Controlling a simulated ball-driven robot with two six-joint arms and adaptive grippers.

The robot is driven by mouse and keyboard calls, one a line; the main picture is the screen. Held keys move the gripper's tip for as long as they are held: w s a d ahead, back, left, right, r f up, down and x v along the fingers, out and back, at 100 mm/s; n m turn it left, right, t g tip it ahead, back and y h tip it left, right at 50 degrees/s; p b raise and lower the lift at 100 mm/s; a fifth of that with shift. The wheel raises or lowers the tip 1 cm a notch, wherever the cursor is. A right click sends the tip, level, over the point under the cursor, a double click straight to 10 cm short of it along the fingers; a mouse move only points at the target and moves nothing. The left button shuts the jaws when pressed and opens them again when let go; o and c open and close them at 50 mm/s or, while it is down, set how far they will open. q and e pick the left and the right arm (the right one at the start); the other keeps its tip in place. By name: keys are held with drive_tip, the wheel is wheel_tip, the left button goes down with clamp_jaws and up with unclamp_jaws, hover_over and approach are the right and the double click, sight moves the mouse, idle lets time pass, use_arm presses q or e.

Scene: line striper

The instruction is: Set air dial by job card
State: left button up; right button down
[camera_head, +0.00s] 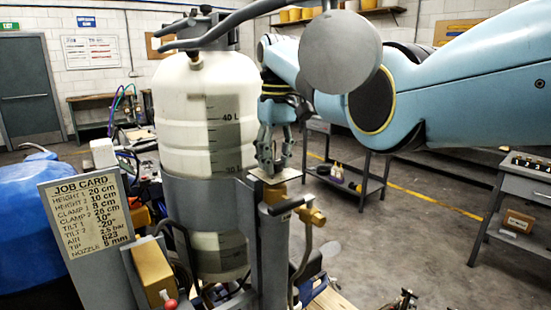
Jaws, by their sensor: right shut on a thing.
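The job card (87,215) stands tilted at the lower left. Its AIR line appears to read 2.5 bar. My right gripper (270,172) points down from the blue arm at the top right. It is shut on a small part at the top of a grey post, beside the white tank (207,110). I take this part to be the air dial; the fingers hide most of it. A pale plate (283,175) shows just under the fingertips. No dial reading is legible. My left gripper is not in view.
A brass valve (311,216) with a hose is just right of the post. A brass block (154,268) with a red knob is at the lower left. A blue tank (30,215) stands at the left. A cart (345,180) and a bench (510,245) stand right; floor between is clear.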

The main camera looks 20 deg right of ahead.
sight(277, 161)
drive_tip(key=shift+m, duration=0.5)
drive_tip(key=c, duration=0.9)
unclamp_jaws()
drive_tip(key=shift+c, duration=0.2)
wheel_tip(277, 161, up, 12)
drive_tip(key=shift+d, duration=0.15)
